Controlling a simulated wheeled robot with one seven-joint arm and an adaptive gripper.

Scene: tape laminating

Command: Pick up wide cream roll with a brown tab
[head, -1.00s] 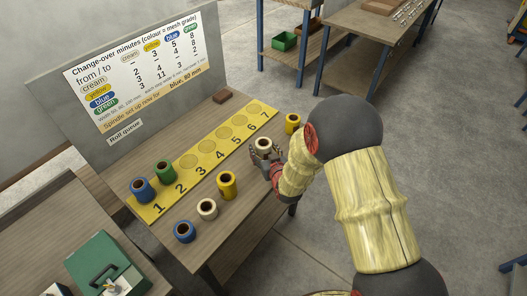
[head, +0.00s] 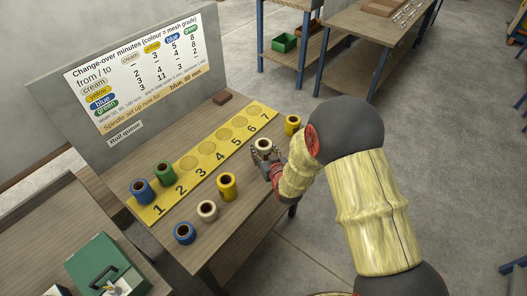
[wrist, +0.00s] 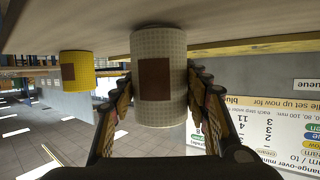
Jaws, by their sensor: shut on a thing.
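The wide cream roll (head: 263,146) stands upright on the bench near its front edge, to the right of the other loose rolls except one yellow roll. In the wrist view, which is upside down, the cream roll (wrist: 175,50) shows a brown tab (wrist: 155,79) facing the camera. My gripper (head: 264,160) is around the roll from the front, and in the wrist view its fingers (wrist: 158,100) press on both sides of it. The roll's base seems to rest on the bench.
A yellow roll (head: 292,124) stands just beyond my gripper; another yellow roll (head: 227,185), a smaller cream roll (head: 207,210) and a blue roll (head: 184,233) stand leftward. The numbered yellow strip (head: 190,182) holds a blue roll (head: 142,190) and a green roll (head: 165,172).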

